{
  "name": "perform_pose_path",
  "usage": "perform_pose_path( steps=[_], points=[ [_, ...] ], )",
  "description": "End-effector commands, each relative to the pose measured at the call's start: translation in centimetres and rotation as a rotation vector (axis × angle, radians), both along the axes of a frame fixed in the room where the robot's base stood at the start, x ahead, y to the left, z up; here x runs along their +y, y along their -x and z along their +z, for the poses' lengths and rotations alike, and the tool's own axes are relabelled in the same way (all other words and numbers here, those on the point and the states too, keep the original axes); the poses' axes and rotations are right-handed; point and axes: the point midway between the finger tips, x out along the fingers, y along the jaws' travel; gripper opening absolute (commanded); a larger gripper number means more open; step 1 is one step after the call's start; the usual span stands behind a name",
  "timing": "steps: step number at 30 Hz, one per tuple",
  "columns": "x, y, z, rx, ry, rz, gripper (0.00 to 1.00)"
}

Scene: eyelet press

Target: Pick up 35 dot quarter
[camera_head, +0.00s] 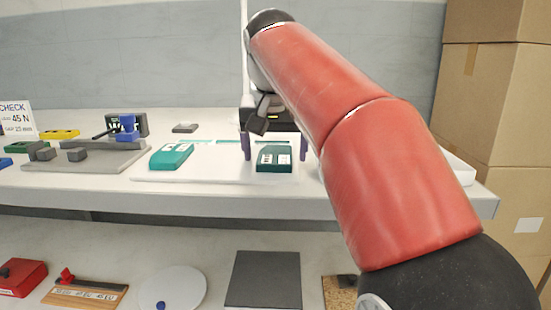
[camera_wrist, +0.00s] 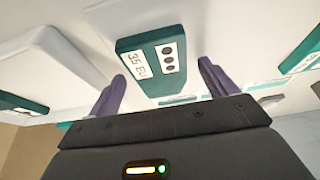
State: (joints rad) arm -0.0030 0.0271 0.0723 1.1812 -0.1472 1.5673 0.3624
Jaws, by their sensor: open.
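A green block (camera_head: 274,166) with white label plates lies on the white board (camera_head: 210,178). In the wrist view the block (camera_wrist: 126,46) shows a label that seems to read "35 EU" and a plate with dark dots. My gripper (camera_head: 274,148) is open and empty, pointing down. Its purple fingers stand left and right of this block in the head view. In the wrist view my gripper (camera_wrist: 162,68) has a finger toward each side of the block, with visible gaps. I cannot tell the fingertip height over the board.
Another green block (camera_head: 171,156) lies to the left on the board. A grey fixture (camera_head: 85,158) with a blue part stands further left, near a sign (camera_head: 17,119). A lower shelf (camera_head: 215,250) holds several items. Cardboard boxes (camera_head: 492,95) are stacked at the right.

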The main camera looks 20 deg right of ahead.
Motion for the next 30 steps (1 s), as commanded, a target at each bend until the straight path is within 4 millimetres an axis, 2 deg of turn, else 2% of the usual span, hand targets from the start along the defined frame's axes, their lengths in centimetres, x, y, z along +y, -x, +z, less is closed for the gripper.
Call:
perform_pose_path(
  steps=[2,9,11,12,14,25,30],
  points=[
    [0.0,0.0,-0.1,0.0,0.0,0.0,0.85],
    [0.0,0.0,-0.1,0.0,0.0,0.0,0.56],
    [0.0,0.0,-0.1,0.0,0.0,0.001,0.55],
    [0.1,0.0,-0.1,0.0,0.0,0.001,0.41],
    [0.0,0.0,-0.1,0.001,0.0,0.001,0.36],
    [0.0,0.0,-0.1,0.001,0.0,0.0,0.36],
    [-0.1,0.0,1.1,0.001,0.0,0.0,0.36]
  ],
)
